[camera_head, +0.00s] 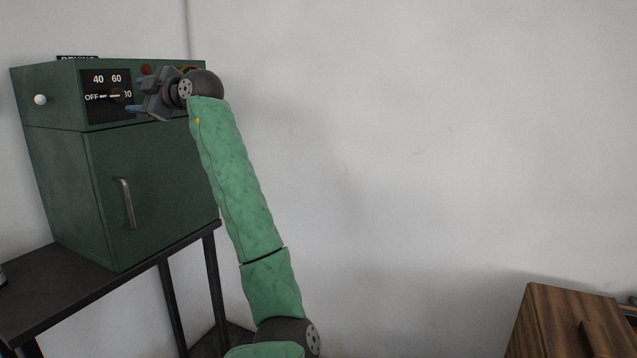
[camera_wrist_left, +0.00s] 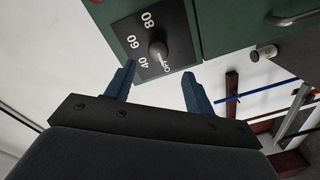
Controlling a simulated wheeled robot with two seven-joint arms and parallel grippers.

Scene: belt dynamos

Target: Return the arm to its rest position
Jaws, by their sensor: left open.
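My left arm in its green sleeve (camera_head: 236,175) reaches up from the bottom of the head view. My left gripper (camera_head: 135,95) is at the front of the green cabinet (camera_head: 160,175), near its dial panel. In the left wrist view the gripper (camera_wrist_left: 159,70) has its two blue fingers spread apart, with nothing held between them. The dark dial knob (camera_wrist_left: 157,48) lies just ahead of the fingertips, and the fingers look clear of it. The knob's pointer is toward OFF. My right gripper is in neither view.
The cabinet stands on a dark metal table (camera_head: 90,290). A metal door handle (camera_head: 124,203) and a white round knob (camera_head: 40,99) stick out from it. A wooden piece of furniture (camera_head: 560,325) is at the lower right. Open space lies before the bare wall between them.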

